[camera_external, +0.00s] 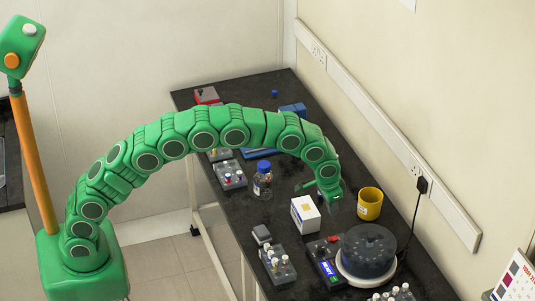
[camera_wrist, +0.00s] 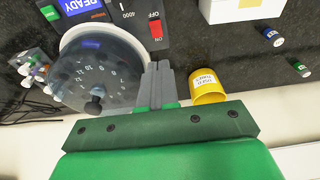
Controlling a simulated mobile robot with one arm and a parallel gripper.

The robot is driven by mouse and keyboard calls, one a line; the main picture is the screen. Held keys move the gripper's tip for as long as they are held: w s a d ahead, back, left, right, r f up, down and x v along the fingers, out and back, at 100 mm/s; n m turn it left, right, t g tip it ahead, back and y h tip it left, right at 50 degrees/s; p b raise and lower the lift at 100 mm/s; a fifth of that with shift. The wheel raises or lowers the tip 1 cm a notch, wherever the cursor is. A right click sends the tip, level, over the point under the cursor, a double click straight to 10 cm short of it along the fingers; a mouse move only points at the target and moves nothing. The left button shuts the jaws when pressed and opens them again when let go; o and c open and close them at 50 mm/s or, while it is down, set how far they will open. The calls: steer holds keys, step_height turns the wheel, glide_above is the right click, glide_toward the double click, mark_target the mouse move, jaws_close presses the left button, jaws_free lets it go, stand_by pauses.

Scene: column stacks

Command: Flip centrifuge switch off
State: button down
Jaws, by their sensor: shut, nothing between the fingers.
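The centrifuge (camera_external: 367,252) has a round dark clear lid on a white body, with a dark control panel (camera_external: 323,262) at its left. In the wrist view the centrifuge lid (camera_wrist: 85,78) shows numbered positions and a black knob. Its panel has a lit blue READY display (camera_wrist: 78,5) and a red switch (camera_wrist: 156,29) between the labels OFF and ON. I cannot tell which way the switch is tipped. My gripper (camera_wrist: 160,66) is shut and empty, its tips apart from the switch and below it in the wrist view. In the external view my gripper (camera_external: 334,206) hangs above the bench behind the centrifuge.
A yellow cup (camera_external: 369,204) stands right of my gripper, and a white box (camera_external: 305,215) stands left of it. Tube racks (camera_external: 277,264), a blue-capped bottle (camera_external: 262,181) and a plugged-in black cable (camera_external: 413,215) are around.

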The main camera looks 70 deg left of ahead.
glide_above(336, 237)
steer(key=s, duration=0.2)
step_height(336, 237, down, 8)
steer(key=shift+w+f, duration=0.1)
steer(key=shift+w, duration=0.05)
steer(key=shift+f, duration=0.65)
steer(key=shift+s+f+t, duration=0.35)
steer(key=shift+t, duration=0.15)
steer(key=shift+w, duration=0.15)
steer(key=shift+w+r, duration=0.1)
steer(key=shift+w, duration=0.55)
steer(key=shift+r, duration=0.15)
steer(key=v, duration=0.4)
steer(key=shift+r, duration=0.2)
steer(key=s+r, duration=0.6)
steer(key=r, duration=0.1)
steer(key=shift+r, duration=0.2)
